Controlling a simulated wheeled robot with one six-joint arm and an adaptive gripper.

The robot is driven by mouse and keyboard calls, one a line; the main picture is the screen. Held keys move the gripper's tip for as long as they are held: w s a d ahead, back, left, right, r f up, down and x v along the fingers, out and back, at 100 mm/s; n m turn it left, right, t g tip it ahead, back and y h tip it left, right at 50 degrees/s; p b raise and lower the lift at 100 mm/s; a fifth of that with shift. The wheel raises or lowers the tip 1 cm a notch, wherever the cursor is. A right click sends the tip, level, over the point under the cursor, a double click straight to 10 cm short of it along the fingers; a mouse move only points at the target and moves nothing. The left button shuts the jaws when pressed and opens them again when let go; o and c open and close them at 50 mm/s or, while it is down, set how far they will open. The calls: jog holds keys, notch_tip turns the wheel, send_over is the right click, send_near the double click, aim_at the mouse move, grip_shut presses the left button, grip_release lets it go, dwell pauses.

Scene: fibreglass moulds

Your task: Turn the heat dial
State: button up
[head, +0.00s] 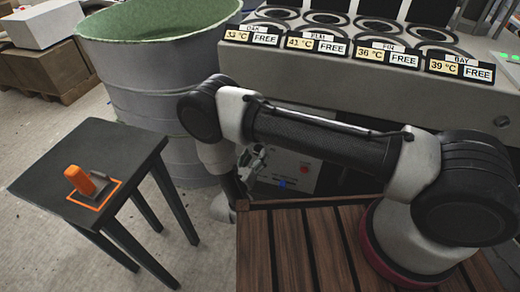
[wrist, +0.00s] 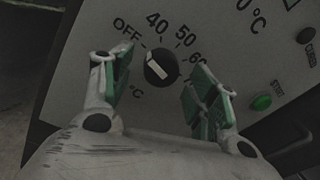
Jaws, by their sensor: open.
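The heat dial (wrist: 160,68) is a round black knob with a white pointer bar, set on a grey panel in the wrist view. Marks OFF, 40, 50 and 60 run around it, with °C below. The pointer bar lies slanted, from upper left to lower right; I cannot tell which end is the pointer. My gripper (wrist: 163,88) is open, with green-padded fingers to the left and right of the dial, and nothing is between them but the dial beyond. In the head view my gripper (head: 250,165) is in front of the panel (head: 290,172), and the dial is hidden there.
A large grey drum (head: 150,85) stands left of the panel. A dark stool (head: 120,150) carries an orange-handled tool (head: 80,180). Temperature displays (head: 390,55) line the machine's top.

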jog(key=shift+w+d, duration=0.3)
jog(key=shift+w, duration=0.3)
jog(key=c, duration=1)
jog(key=shift+m, duration=0.3)
jog(key=m, duration=0.7)
jog(key=shift+g+y, duration=0.3)
jog(key=m, duration=0.4)
jog(key=shift+r, duration=0.1)
jog(key=shift+m+y, duration=0.5)
jog(key=shift+m, duration=1.1)
